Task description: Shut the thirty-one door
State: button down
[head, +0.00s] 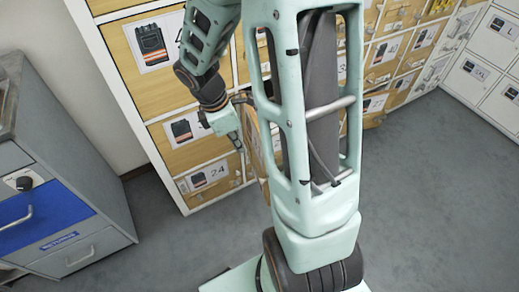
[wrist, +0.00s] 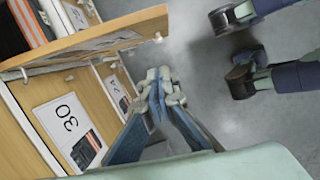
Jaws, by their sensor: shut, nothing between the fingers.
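One tan locker door stands open, sticking out from the locker front; in the wrist view this open door (wrist: 95,38) crosses the upper left, seen steeply, with a label whose number I cannot read. A small pale knob sits near its free end. In the head view the open door (head: 256,150) shows partly behind my arm. My gripper (wrist: 160,84) is shut and empty, beside the door's labelled face, apparently clear of it. In the head view my gripper (head: 238,143) is just left of the door. The shut door labelled 30 (wrist: 45,92) lies left of the fingers.
The locker bank (head: 165,150) has white frames and tan doors, one labelled 24 (head: 208,177). A grey cabinet with a blue drawer (head: 45,215) stands at left. White lockers (head: 490,55) stand at far right. Grey floor (head: 430,200) is clear at right.

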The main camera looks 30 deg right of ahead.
jog(key=s+d+f+b, duration=0.1)
jog(key=d+f+b, duration=0.2)
jog(key=d+f, duration=0.3)
jog(key=shift+a+x, duration=0.25)
jog(key=shift+x, duration=1.5)
